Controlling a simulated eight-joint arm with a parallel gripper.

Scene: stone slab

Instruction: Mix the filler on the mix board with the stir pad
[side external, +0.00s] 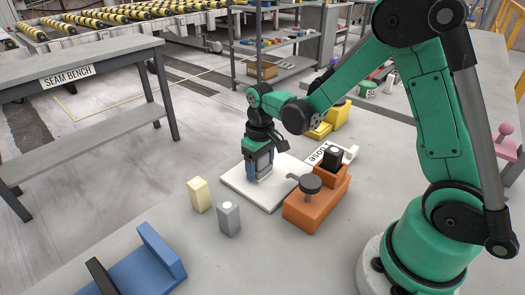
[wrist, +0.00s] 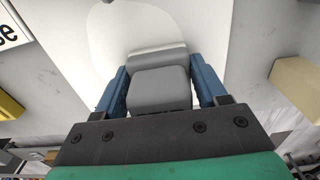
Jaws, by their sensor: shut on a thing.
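My gripper (side external: 259,176) points down over the white mix board (side external: 233,178), its blue fingers shut on the grey stir pad (side external: 264,163). In the wrist view, the stir pad (wrist: 160,90) sits between the two fingers of my gripper (wrist: 160,84). The pad is low over the board; I cannot tell whether it touches. A paler, round-edged patch that looks like the filler (wrist: 125,28) lies on the board beyond and under the pad. The pad hides part of it. In the side view I cannot make out the filler.
An orange stand (side external: 312,208) with dark knobs is close to the board's right. A cream block (side external: 199,195) and a grey block (side external: 229,218) stand in front. A blue holder (side external: 145,272) is at front left. A lettered sign (side external: 322,154) and yellow objects (side external: 335,118) are behind.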

